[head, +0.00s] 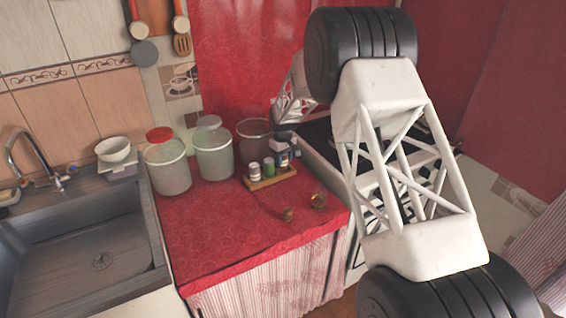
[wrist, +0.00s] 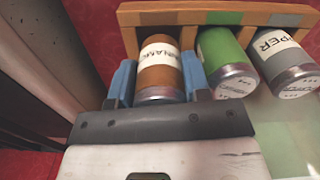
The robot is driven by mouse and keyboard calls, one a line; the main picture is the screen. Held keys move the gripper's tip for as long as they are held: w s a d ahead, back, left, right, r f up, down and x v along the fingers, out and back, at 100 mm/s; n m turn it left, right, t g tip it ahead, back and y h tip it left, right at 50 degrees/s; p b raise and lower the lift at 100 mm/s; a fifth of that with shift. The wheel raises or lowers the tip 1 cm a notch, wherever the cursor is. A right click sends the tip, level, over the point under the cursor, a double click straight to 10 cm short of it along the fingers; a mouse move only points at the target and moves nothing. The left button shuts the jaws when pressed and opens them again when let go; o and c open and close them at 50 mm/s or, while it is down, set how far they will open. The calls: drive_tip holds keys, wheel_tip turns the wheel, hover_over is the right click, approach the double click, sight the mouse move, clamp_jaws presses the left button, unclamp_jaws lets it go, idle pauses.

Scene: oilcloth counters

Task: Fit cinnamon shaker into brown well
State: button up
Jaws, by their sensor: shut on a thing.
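The cinnamon shaker (wrist: 158,74) is brown with a white label and a silver cap. It stands between the blue fingers of my gripper (wrist: 165,86), which are shut on it. In the head view my gripper (head: 284,148) is at the right end of the wooden rack (head: 262,184), and the shaker is hard to make out there. The wrist view shows the rack (wrist: 150,17) with brown, green and grey marked sections. The shaker is at the brown section, lined up with its well; its base is hidden, so I cannot tell how deep it sits.
A green shaker (wrist: 224,62) and a grey pepper shaker (wrist: 284,64) stand in the rack close beside my gripper. Large canisters (head: 214,150) stand behind. The cloth's front left is clear.

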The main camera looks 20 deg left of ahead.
drive_tip(key=shift+f, duration=0.9)
drive_tip(key=shift+f, duration=0.1)
drive_tip(key=o, duration=0.7)
wheel_tip(320, 180, up, 12)
drive_tip(key=shift+r, duration=0.1)
idle(0.7)
drive_tip(key=shift+d+r, duration=0.1)
